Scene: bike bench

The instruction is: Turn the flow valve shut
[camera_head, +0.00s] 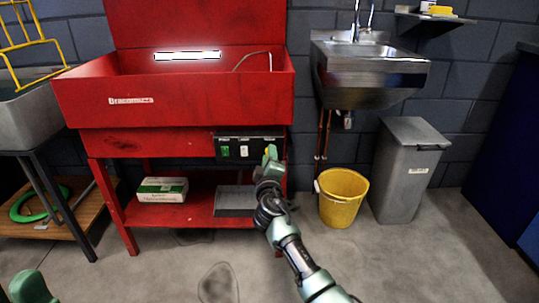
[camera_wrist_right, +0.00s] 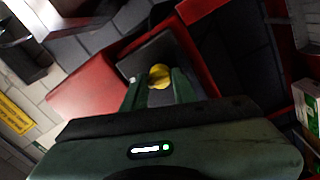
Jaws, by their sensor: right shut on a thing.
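A red parts washer (camera_head: 180,98) stands against the wall, with a black control panel (camera_head: 232,137) on its front. My right gripper (camera_head: 270,153) is at the right end of this panel. In the right wrist view the right gripper (camera_wrist_right: 159,85) has its two green fingers on either side of a round yellow knob (camera_wrist_right: 159,76), which looks like the flow valve. The fingers are shut on it. The fingers hide most of the knob in the head view. A green part of my left gripper (camera_head: 30,288) shows at the bottom left; its jaws cannot be made out.
A yellow bucket (camera_head: 342,197) and a grey bin (camera_head: 408,170) stand right of the washer, near a steel sink (camera_head: 368,72). A green and white box (camera_head: 162,190) and a grey tray (camera_head: 235,200) are on the lower shelf. The floor in front is clear.

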